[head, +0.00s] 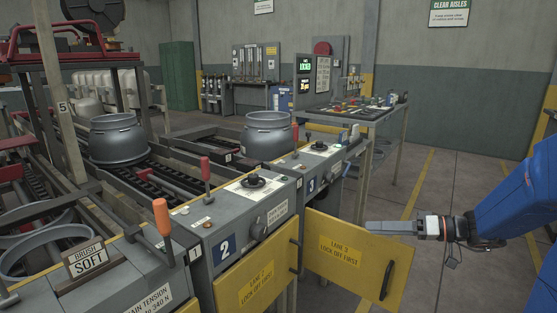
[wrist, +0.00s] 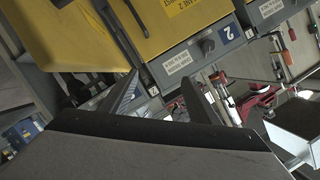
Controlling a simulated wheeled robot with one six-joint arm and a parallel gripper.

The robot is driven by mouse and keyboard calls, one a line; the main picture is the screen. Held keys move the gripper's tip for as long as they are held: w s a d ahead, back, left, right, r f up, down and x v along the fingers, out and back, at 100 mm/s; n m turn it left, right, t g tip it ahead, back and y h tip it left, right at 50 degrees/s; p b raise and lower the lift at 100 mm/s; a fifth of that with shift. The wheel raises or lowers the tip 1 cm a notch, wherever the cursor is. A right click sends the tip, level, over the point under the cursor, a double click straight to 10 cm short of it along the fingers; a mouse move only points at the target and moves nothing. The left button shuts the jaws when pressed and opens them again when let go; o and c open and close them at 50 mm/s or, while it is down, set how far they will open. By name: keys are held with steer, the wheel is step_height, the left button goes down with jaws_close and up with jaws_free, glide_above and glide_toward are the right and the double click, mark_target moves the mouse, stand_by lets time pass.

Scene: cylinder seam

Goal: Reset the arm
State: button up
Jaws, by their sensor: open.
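My gripper (head: 374,227) is at the right of the head view, at the end of my blue arm (head: 515,200). It points left, and its tips are near the open yellow Lane 3 door (head: 340,262), to the right of its upper part. Whether it touches the door I cannot tell. In the wrist view my gripper (wrist: 160,92) shows two dark fingers spread apart with nothing between them. The wrist view is tilted and shows the yellow Lane 2 door (wrist: 185,25) beyond the fingers.
Grey consoles (head: 240,215) with levers and knobs run along the lanes. Two grey cylinders (head: 117,140) (head: 266,137) sit on the conveyors. Floor (head: 440,190) at right is clear.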

steer(key=s+a+f+m+g+h, duration=0.1)
steer(key=s+a+f+g+h, duration=0.15)
steer(key=s, duration=0.55)
steer(key=s+a+f+g+h, duration=0.15)
steer(key=s+a+h, duration=0.25)
steer(key=s, duration=0.5)
steer(key=s+d+m+t+h, duration=0.2)
steer(key=s+d+m+h, duration=0.2)
steer(key=s+d+h, duration=0.3)
steer(key=shift+s+d+r+t, duration=0.15)
steer(key=shift+s+r+t, duration=0.15)
steer(key=shift+s, duration=1)
